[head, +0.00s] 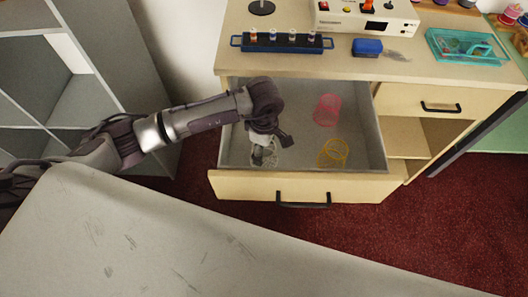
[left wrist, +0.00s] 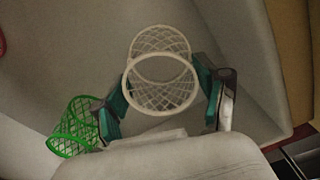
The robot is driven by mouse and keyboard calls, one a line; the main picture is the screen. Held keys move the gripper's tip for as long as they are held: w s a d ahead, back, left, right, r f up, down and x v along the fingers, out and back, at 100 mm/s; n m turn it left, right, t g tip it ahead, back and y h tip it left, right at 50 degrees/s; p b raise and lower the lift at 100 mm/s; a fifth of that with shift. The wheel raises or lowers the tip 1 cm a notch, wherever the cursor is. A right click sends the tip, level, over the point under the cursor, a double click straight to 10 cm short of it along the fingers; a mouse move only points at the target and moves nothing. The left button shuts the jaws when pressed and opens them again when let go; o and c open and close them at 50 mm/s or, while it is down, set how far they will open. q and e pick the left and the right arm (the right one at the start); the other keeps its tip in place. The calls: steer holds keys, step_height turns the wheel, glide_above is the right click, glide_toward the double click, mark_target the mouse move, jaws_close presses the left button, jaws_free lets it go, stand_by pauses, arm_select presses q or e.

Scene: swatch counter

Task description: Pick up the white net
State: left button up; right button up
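The white net (head: 265,155) is a round mesh cup in the open drawer, near its front left, partly hidden under my left gripper (head: 265,138). In the left wrist view the white net (left wrist: 160,85) lies between the two fingers of my left gripper (left wrist: 162,80), with its round rim towards the camera. The fingers are apart, one on each side of the net; I cannot tell whether the pads touch it. My right gripper does not show.
A pink net (head: 327,110) and a yellow net (head: 332,153) lie right of my gripper in the drawer (head: 295,187). The left wrist view shows a green net (left wrist: 72,128) beside the left finger. The drawer walls are close by. A blue rack (head: 282,42) stands on the counter above.

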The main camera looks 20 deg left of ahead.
arm_select(q)
steer(key=shift+r, duration=0.1)
step_height(320, 180, up, 10)
steer(key=b, duration=0.1)
stand_by(0.5)
stand_by(0.4)
